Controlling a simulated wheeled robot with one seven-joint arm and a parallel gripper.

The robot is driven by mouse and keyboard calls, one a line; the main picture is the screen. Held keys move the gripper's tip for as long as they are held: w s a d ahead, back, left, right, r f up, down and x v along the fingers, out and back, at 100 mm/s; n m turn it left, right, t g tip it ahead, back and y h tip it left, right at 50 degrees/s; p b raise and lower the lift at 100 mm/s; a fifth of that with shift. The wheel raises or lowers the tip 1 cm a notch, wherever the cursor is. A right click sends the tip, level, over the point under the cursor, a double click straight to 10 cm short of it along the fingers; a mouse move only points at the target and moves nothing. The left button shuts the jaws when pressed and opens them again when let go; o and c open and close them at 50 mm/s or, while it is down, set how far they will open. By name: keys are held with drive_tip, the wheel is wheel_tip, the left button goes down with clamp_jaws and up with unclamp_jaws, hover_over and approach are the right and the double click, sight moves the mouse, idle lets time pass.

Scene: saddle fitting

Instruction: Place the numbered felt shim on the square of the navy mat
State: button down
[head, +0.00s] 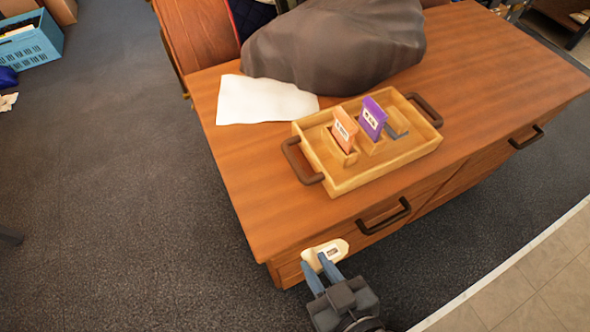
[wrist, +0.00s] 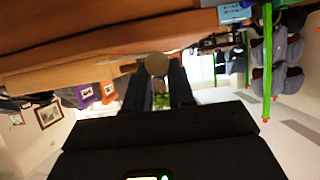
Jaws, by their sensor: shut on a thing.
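My gripper (head: 318,272) is shut on a cream shim (head: 325,254) with a small label, in front of the wooden cabinet's front left corner. In the wrist view its rounded end (wrist: 157,64) shows between the fingertips (wrist: 160,82). The label is too small to read. An orange shim (head: 345,130) and a purple shim (head: 373,117) stand upright in the wooden tray. A dark navy quilted thing (head: 250,14) shows at the top edge of the head view, mostly cut off; I cannot tell whether it is the navy mat. No square is visible.
The wooden tray (head: 358,183) with dark handles sits on the cabinet top (head: 245,185). A large dark grey covered bulk (head: 340,45) and a white sheet (head: 262,100) lie behind it. The front left of the top is bare. A blue crate (head: 28,42) stands on the floor.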

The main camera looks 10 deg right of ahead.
drive_tip(key=p, duration=0.2)
hover_over(279, 201)
drive_tip(key=s, duration=0.3)
drive_tip(key=shift+w+d, duration=0.1)
drive_tip(key=shift+d, duration=0.35)
drive_tip(key=shift+w+a+r+p, duration=0.1)
drive_tip(key=shift+w+a+p, duration=0.15)
drive_tip(key=shift+w, duration=0.35)
drive_tip(key=shift+w+a+p, duration=0.15)
drive_tip(key=shift+w+p, duration=0.05)
drive_tip(key=shift+w, duration=0.4)
drive_tip(key=shift+w+f, duration=0.2)
drive_tip(key=shift+f, duration=0.65)
drive_tip(key=shift+f, duration=0.1)
drive_tip(key=shift+f, duration=0.15)
drive_tip(key=c, duration=1)
unclamp_jaws()
drive_tip(key=shift+o, duration=0.2)
